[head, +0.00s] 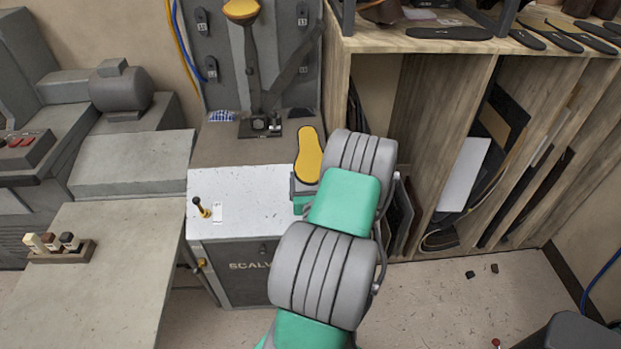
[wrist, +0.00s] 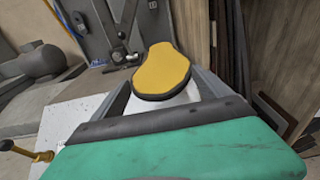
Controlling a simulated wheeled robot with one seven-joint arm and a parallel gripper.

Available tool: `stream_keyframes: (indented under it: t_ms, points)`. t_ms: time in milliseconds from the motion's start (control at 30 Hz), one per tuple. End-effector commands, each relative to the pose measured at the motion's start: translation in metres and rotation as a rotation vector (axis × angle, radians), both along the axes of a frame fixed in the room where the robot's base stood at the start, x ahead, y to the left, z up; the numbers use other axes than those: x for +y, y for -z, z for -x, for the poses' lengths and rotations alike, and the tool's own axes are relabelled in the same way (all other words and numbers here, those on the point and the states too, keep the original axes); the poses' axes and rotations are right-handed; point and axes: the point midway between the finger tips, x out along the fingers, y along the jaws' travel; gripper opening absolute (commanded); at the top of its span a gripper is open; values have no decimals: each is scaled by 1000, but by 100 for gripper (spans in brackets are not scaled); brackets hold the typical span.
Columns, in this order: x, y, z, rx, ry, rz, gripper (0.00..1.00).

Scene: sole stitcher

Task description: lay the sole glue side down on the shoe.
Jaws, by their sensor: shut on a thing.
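The sole (head: 309,156) is yellow on its upward face with a dark rim; it stands out beyond my gripper (head: 303,184) over the right side of the machine. The wrist view also shows the sole (wrist: 162,70), yellow face toward the camera, with its near end between the two grey fingers of my gripper (wrist: 165,92). My gripper is shut on it; the exact contact is hard to see. A yellow-topped piece (head: 241,10), apparently the shoe sole up, sits on the machine's post at the top edge of the head view, well apart from the held sole and partly cut off.
The stitcher's post (head: 252,70) and slanted arm rise behind the white machine top (head: 235,205). A small lever (head: 201,208) stands on that top. A wooden shelf (head: 420,80) with dark soles is close on the right. A grey bench (head: 110,270) is at left.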

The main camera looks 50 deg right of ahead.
Motion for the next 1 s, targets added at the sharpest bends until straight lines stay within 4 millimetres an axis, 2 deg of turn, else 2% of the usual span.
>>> stream_keyframes:
  t_ms: [333, 1000]
  points:
    - [2, -5, 2, -1, 0, 2, 14]
    - [29, -90, 26, -1, 1, 0, 14]
